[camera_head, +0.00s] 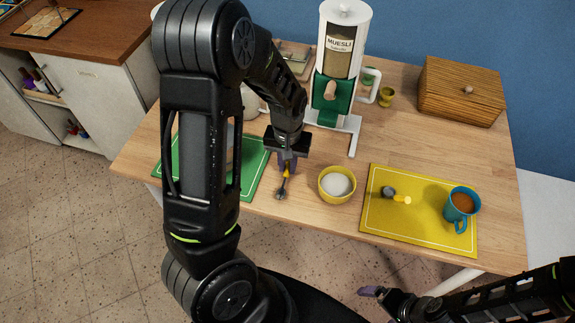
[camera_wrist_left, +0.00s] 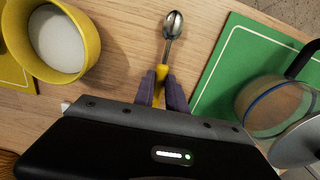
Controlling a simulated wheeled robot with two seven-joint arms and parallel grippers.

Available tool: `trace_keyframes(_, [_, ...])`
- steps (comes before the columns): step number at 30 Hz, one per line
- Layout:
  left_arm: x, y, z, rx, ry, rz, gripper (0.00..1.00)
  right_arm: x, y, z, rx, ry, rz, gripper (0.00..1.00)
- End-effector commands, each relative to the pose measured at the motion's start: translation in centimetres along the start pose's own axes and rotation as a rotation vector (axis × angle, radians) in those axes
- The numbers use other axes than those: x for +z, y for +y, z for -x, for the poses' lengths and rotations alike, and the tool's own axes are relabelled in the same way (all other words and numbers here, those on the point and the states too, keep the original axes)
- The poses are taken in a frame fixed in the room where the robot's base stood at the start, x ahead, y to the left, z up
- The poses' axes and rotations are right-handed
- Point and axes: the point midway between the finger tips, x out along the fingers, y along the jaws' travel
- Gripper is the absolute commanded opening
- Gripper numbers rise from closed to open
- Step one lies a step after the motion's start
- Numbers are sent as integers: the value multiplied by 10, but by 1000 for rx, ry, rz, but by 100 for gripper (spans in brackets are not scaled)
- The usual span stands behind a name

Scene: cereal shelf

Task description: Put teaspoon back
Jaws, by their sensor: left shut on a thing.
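The teaspoon, with a yellow handle and a metal bowl (camera_head: 280,194), is held in my left gripper (camera_head: 287,161), which is shut on its handle. It also shows in the left wrist view (camera_wrist_left: 171,30), its bowl pointing away from the fingers. The spoon is over the wooden table, between the green placemat (camera_head: 253,171) and a yellow bowl (camera_head: 338,197) with white contents. I cannot tell whether its tip touches the table. Another yellow-handled spoon (camera_head: 401,199) lies on the yellow placemat (camera_head: 377,223). My right gripper (camera_head: 378,293) is at the lower edge, below the table front; its finger state is unclear.
A blue mug (camera_head: 461,205) with brown liquid stands on the yellow placemat. A muesli dispenser (camera_head: 341,60), a small yellow egg cup (camera_head: 386,97) and a wooden box (camera_head: 459,92) stand at the back. A glass jar (camera_wrist_left: 270,105) is on the green placemat.

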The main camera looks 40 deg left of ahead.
Motion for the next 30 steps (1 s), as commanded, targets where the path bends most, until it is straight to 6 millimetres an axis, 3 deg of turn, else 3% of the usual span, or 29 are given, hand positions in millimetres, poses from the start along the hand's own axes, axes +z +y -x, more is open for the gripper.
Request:
trace_keyframes(9, [0, 0, -10, 1, 1, 1, 0, 0, -1, 2, 1, -1, -1, 100])
trace_keyframes(10, [0, 0, -10, 0, 1, 1, 18, 0, -1, 2, 1, -1, -1, 100])
trace_keyframes(18, [0, 0, -10, 0, 1, 1, 38, 0, -1, 2, 1, -1, -1, 100])
trace_keyframes(28, [0, 0, -16, 0, 1, 1, 38, 0, 1, -3, 0, 0, 0, 100])
trace_keyframes(30, [-1, 0, -8, 2, 5, 0, 38, 0, 0, -1, 0, 0, 0, 100])
